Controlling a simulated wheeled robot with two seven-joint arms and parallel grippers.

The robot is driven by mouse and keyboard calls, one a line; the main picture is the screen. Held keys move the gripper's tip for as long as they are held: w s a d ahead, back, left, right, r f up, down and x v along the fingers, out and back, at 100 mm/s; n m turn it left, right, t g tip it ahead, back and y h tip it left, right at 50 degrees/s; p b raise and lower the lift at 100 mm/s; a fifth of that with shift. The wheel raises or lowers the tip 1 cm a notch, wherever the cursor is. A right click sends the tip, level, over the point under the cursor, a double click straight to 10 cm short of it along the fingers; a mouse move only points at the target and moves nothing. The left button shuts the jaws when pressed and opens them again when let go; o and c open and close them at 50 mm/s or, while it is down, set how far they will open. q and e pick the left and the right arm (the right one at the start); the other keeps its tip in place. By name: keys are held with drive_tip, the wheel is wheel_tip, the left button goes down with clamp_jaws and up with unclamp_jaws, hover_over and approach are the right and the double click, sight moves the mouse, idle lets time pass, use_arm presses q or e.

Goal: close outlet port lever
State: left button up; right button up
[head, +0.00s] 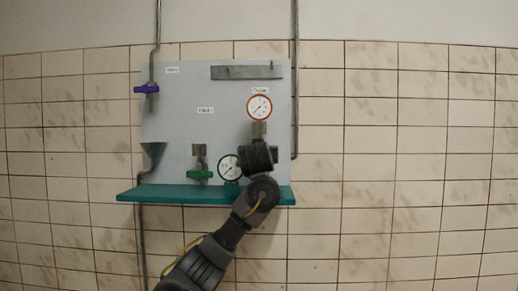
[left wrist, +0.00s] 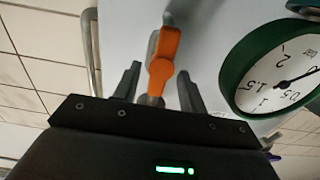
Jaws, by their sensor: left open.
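An orange lever (left wrist: 164,62) stands in the left wrist view between the two fingers of my left gripper (left wrist: 158,78). The fingers are apart, one on each side of the lever, with a visible gap on both sides. In the head view my left gripper (head: 258,152) is in front of the panel, just below the red-rimmed gauge (head: 259,107). It hides the orange lever there. A grey pipe fitting (head: 259,129) shows just above the gripper. My right gripper is in neither view.
A green-rimmed gauge (head: 229,167) sits close beside my gripper and looms large in the left wrist view (left wrist: 275,70). A green lever (head: 199,175) and a purple lever (head: 147,90) are further left. A teal shelf (head: 165,194) juts out below.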

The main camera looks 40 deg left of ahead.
use_arm(q)
drive_tip(key=shift+c, duration=0.4)
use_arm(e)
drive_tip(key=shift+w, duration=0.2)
use_arm(q)
clamp_jaws()
drive_tip(key=shift+s+a+f+n+b, duration=0.15)
drive_tip(key=shift+n+b, duration=1.7)
drive_tip(key=shift+n, duration=1.15)
drive_tip(key=shift+a+f+n+b, duration=0.15)
drive_tip(key=shift+n+b, duration=1.7)
drive_tip(key=shift+n, duration=1.15)
drive_tip(key=shift+s+a+f+n+b, duration=0.15)
drive_tip(key=shift+n+b, duration=1.7)
drive_tip(key=shift+n, duration=1.15)
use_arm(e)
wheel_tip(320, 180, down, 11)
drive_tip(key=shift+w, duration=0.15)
use_arm(q)
drive_tip(key=shift+d, duration=0.1)
drive_tip(key=shift+o, duration=0.4)
unclamp_jaws()
